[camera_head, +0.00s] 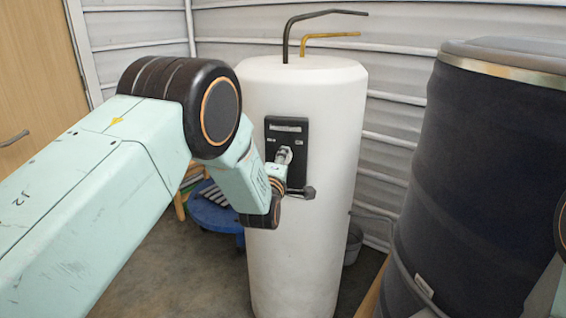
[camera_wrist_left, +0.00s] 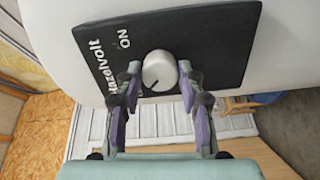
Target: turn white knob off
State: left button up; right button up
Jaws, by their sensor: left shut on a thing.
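In the left wrist view the white knob (camera_wrist_left: 159,69) sits on a black control panel (camera_wrist_left: 218,32). A dark pointer mark on the knob points to its lower left. The word ON is printed up and left of the knob; other lettering is partly hidden by a finger. My left gripper (camera_wrist_left: 161,74) is shut on the knob, with a finger on either side. In the head view the panel (camera_head: 272,129) is on the front of a white tank (camera_head: 330,220), and my left arm covers part of it. My right gripper is out of view.
A dark pipe (camera_head: 290,35) and a brass pipe (camera_head: 330,35) rise from the tank top. A black fitting (camera_head: 308,192) juts out below the panel. A large dark barrel (camera_head: 470,180) stands at the right. A blue round object (camera_head: 212,212) is on the floor behind my arm.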

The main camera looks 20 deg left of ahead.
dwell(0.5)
pick_arm(q)
jog(key=o, duration=1.2)
jog(key=shift+c, duration=0.2)
jog(key=s+d, duration=0.1)
jog(key=s, duration=1.1)
